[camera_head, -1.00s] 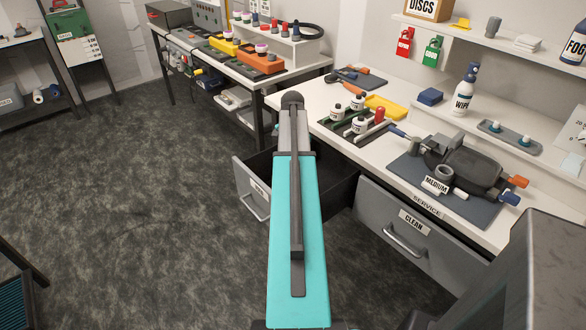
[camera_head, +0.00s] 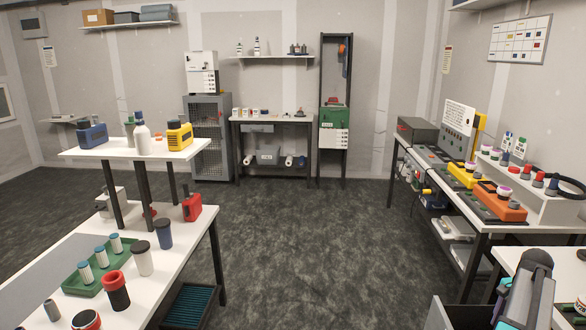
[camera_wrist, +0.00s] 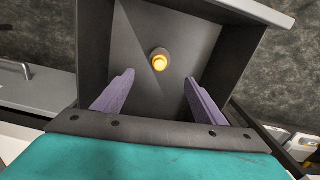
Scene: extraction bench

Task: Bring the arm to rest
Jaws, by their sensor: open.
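My gripper (camera_wrist: 159,84) shows in the wrist view with its two purple fingers spread wide and nothing between them. It points down into an open grey drawer (camera_wrist: 239,48). A small round yellow-topped piece (camera_wrist: 159,61) is on the drawer floor, beyond the fingertips and apart from them. In the head view my teal arm shows only in part at the lower right corner, and the gripper is out of sight there. The edge of the drawer (camera_head: 447,313) shows just left of the arm.
A bench with orange (camera_head: 498,205) and yellow holders stands at right, beside the arm. At left a white table (camera_head: 185,262) carries a green rack (camera_head: 97,272) and several bottles. Open dark carpet (camera_head: 310,240) lies between them. Shelving and a cabinet (camera_head: 209,137) line the far wall.

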